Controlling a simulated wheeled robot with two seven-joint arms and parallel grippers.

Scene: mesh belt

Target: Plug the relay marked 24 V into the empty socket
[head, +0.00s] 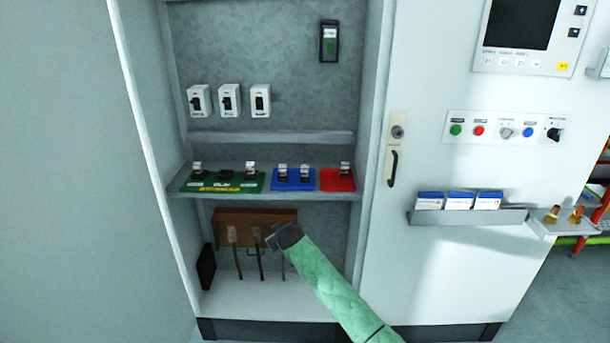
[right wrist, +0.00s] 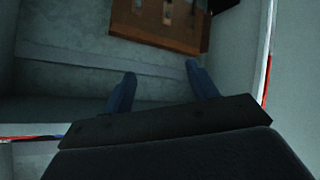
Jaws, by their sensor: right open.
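Small dark relays with pale tops stand on the cabinet's middle shelf (head: 300,194): a left relay (head: 197,168) and a right relay (head: 250,170) on the green panel (head: 255,187), two more on the blue panel (head: 293,185), and one relay (head: 345,169) on the red panel (head: 331,184). Their markings are too small to read. Between the green panel's relays is a low black piece (head: 224,175) that looks like an empty socket. My right gripper (head: 272,240) is below the shelf in the lower compartment; its fingers stand apart and empty in the right wrist view (right wrist: 161,84). My left gripper is not in view.
Three white switches (head: 228,98) are above the shelf. Cabinet walls close in both sides. A card tray (head: 470,217) sticks out on the right.

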